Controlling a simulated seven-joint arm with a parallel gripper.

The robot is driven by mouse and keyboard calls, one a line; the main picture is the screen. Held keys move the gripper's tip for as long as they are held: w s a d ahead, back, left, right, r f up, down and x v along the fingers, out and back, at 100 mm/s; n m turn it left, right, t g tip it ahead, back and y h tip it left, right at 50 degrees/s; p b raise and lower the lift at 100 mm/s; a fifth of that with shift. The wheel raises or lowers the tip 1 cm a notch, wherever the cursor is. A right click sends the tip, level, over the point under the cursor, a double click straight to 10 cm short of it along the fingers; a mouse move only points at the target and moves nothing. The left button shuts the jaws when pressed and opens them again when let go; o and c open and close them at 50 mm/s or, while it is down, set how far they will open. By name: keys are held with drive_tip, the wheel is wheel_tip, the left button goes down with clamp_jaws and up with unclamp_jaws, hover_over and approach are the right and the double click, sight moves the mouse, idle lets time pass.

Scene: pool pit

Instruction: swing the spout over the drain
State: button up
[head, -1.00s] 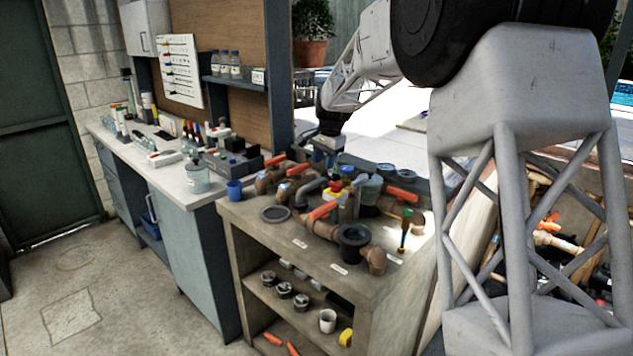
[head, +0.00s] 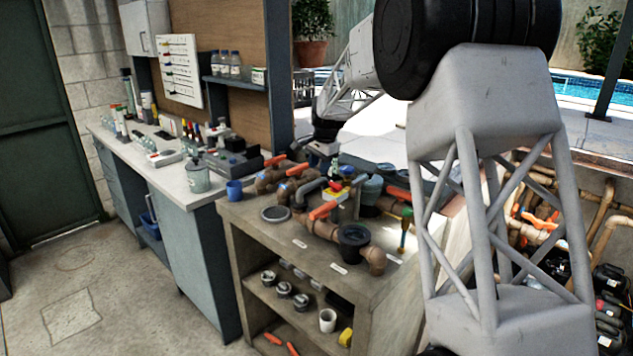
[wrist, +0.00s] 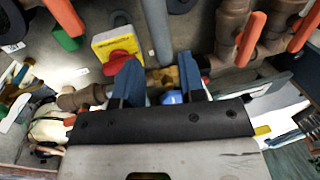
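A grey pipe that looks like the spout (head: 308,190) bends over the crowded bench top. In the wrist view a grey pipe (wrist: 157,28) runs down from the top edge towards the space between my fingers. A black round cup that may be the drain (head: 354,236) stands near the bench's front edge; a round grey grate-like disc (head: 275,213) lies to its left. My gripper (wrist: 161,80) has its two blue fingers apart, with a brass fitting (wrist: 166,76) showing between or beyond them. In the head view my gripper (head: 320,156) is above the back of the bench. Contact cannot be told.
Brown pipes with orange handles (head: 325,210) crowd the bench. A yellow block with a red knob (wrist: 117,48) sits close to the left finger in the wrist view. A blue cup (head: 234,191) stands at the bench's left corner. The floor at left (head: 130,290) is clear.

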sight(316, 181)
drive_tip(key=shift+w+a+f, duration=0.15)
drive_tip(key=shift+f, duration=0.9)
drive_tip(key=shift+w+a+f, duration=0.1)
drive_tip(key=shift+w+f, duration=0.05)
drive_tip(key=shift+f, duration=0.85)
drive_tip(key=shift+w+a+f, duration=0.15)
drive_tip(key=shift+f, duration=0.9)
clamp_jaws()
